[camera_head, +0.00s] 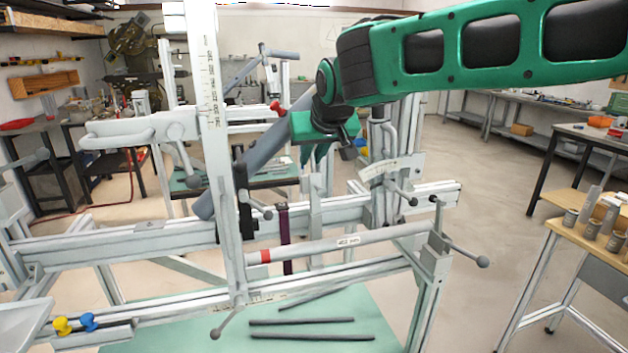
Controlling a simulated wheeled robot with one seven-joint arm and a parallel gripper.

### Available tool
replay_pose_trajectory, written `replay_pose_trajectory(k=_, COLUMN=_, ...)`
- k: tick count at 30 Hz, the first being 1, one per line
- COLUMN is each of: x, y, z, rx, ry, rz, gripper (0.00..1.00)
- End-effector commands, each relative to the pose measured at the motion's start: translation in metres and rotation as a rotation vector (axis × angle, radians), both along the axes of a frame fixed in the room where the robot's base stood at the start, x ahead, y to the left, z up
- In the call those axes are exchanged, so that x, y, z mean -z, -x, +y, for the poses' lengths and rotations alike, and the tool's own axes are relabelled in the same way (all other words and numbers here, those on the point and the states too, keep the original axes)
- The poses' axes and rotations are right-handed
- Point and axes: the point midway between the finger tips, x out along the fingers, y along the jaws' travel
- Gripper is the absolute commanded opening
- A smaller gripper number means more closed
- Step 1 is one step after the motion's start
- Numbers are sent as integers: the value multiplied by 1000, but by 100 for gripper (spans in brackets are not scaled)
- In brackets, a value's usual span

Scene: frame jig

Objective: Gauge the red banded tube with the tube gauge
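The red banded tube (335,245) is a light grey tube lying nearly level across the front of the metal frame jig (340,283). Its red band (265,256) is near its left end, and a small printed label is near its middle. My gripper (314,158) points down above the jig, well above the tube and apart from it. A thick dark grey tube slants behind the gripper. I cannot pick out the tube gauge with certainty.
Upright posts and clamp handles (482,261) crowd the jig. Several dark rods (301,321) lie on the green surface (385,315) below. Yellow (62,325) and blue (88,321) knobs sit at the lower left. A wooden table (596,244) with several cans stands right; floor between is clear.

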Motion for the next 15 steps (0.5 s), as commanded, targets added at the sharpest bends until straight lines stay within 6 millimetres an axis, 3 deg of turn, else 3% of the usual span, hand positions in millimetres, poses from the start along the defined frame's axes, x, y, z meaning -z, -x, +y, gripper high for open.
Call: replay_pose_trajectory(k=15, x=-2, y=9, z=-4, rx=2, ry=1, rz=0, gripper=0)
